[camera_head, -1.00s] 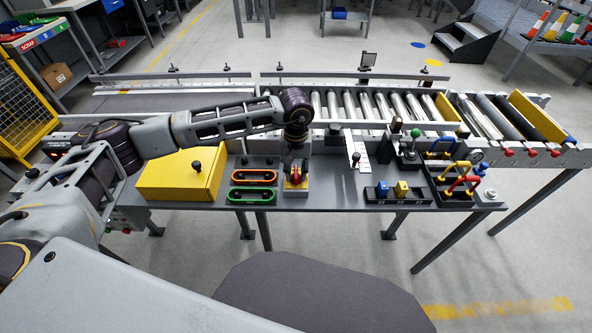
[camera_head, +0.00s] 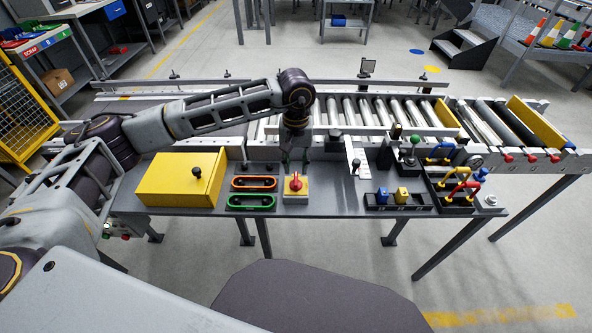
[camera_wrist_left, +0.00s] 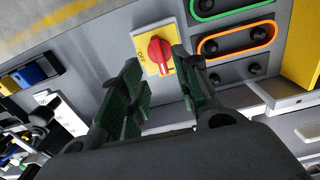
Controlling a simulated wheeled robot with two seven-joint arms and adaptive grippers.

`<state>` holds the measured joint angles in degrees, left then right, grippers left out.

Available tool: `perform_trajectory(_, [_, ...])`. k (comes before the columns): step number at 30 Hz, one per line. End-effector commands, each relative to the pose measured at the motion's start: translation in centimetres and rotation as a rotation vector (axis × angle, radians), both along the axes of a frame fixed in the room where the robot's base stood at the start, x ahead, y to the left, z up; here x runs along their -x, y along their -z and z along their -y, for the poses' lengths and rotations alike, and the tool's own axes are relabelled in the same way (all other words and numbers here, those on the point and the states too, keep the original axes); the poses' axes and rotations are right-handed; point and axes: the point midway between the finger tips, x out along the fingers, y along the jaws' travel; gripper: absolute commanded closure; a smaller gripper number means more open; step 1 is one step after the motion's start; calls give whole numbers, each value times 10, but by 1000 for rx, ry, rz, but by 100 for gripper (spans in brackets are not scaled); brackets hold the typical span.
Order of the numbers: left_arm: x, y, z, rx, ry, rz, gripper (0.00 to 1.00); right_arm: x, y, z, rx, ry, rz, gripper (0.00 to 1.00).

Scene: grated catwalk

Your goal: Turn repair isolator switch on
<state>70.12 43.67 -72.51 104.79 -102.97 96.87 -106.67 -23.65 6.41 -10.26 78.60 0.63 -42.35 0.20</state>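The isolator switch (camera_head: 295,189) is a yellow plate on a grey box with a red rotary knob, standing on the grey bench. In the left wrist view the red knob (camera_wrist_left: 159,52) and an "OFF" marking beside it on the yellow plate are visible. My left gripper (camera_head: 296,162) is just behind and above the switch, apart from it. In the left wrist view my left gripper (camera_wrist_left: 160,82) shows its two dark green finger pads spread, with nothing between them; the knob lies beyond the tips. My right gripper is not in view.
A white slotted lever plate (camera_head: 357,160) and a block with blue and yellow switches (camera_head: 398,200) stand to the right. The roller conveyor (camera_head: 385,110) runs behind.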

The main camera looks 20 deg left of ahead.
Motion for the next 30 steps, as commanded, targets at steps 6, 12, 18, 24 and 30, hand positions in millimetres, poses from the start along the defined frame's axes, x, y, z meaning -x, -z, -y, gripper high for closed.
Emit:
perform_trajectory(6, [-1,-32,0,0,0,3,68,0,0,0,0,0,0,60])
perform_trajectory(12, [0,-49,0,0,-1,2,68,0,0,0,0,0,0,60])
perform_trajectory(18, [0,-54,0,-1,-1,2,68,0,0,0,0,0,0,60])
perform_trajectory(24, [0,-54,0,0,0,1,68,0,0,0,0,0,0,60])
perform_trajectory(30, [0,-54,0,0,0,1,68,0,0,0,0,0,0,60])
